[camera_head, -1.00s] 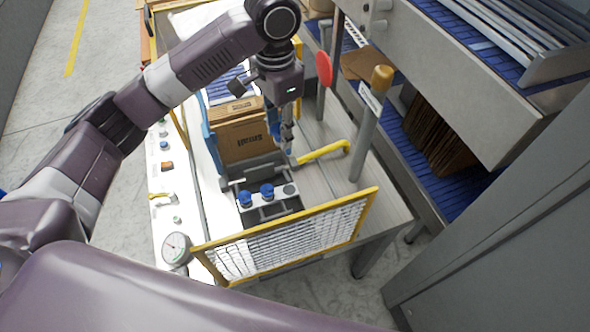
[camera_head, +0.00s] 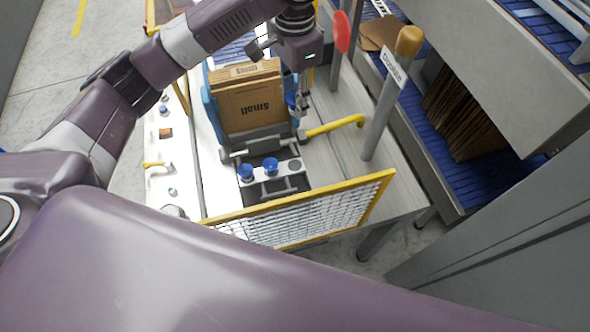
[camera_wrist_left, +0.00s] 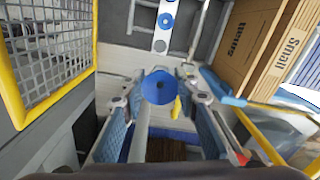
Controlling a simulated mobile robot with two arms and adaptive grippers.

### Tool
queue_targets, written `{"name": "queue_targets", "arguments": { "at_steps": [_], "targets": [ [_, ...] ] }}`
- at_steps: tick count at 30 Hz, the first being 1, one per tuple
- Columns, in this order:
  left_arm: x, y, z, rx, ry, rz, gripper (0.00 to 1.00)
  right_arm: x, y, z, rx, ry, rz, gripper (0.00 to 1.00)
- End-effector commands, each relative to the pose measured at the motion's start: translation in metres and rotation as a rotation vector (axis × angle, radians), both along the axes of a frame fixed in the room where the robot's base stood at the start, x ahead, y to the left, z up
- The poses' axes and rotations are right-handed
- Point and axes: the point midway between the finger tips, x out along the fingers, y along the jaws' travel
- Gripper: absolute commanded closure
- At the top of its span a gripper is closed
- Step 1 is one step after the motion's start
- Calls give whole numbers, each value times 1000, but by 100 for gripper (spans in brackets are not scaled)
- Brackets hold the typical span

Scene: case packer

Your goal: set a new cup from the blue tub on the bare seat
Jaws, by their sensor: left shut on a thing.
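My left gripper (camera_head: 300,128) is shut on a blue cup (camera_wrist_left: 158,88), which sits between its two fingers in the left wrist view. In the head view the fingers hang beside the carton, behind the cup bar (camera_head: 284,184). The bar carries two blue cups, a left one (camera_head: 246,172) and a middle one (camera_head: 271,167). The bar's right end is the bare seat (camera_head: 293,166). In the left wrist view the bare seat (camera_wrist_left: 160,44) lies beyond the held cup, apart from it. I cannot make out the blue tub. My right gripper is not in view.
A brown "Small" carton (camera_head: 250,103) stands just left of the gripper. A yellow lever (camera_head: 335,126) and a post with a wooden-coloured knob (camera_head: 408,42) are to the right. A yellow-framed mesh guard (camera_head: 310,215) stands in front of the bar.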

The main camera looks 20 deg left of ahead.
Motion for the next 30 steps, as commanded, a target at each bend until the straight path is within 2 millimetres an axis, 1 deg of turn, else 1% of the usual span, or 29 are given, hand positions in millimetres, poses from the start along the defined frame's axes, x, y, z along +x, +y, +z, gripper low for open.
{"name": "queue_targets", "arguments": {
  "at_steps": [1, 3, 7, 11, 14, 21, 24, 27, 30],
  "targets": [
    [0, 0, -16, 0, 0, 0, 90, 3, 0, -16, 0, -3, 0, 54],
    [0, 0, -27, 0, 0, 0, 90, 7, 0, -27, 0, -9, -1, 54],
    [0, 0, -36, 0, 0, 0, 90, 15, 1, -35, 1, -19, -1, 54],
    [-1, 0, -48, 0, 3, 1, 90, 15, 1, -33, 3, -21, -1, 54],
    [-2, 1, -69, 2, 6, 2, 90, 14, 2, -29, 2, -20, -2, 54],
    [-2, 1, -134, 2, 6, 2, 90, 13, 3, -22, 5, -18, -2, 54],
    [-2, 1, -158, 3, 4, 1, 90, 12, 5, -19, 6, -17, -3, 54],
    [-1, 0, -177, 1, 2, 1, 90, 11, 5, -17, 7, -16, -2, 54],
    [-1, 0, -188, 1, 1, 0, 90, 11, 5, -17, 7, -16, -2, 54]
  ]
}}
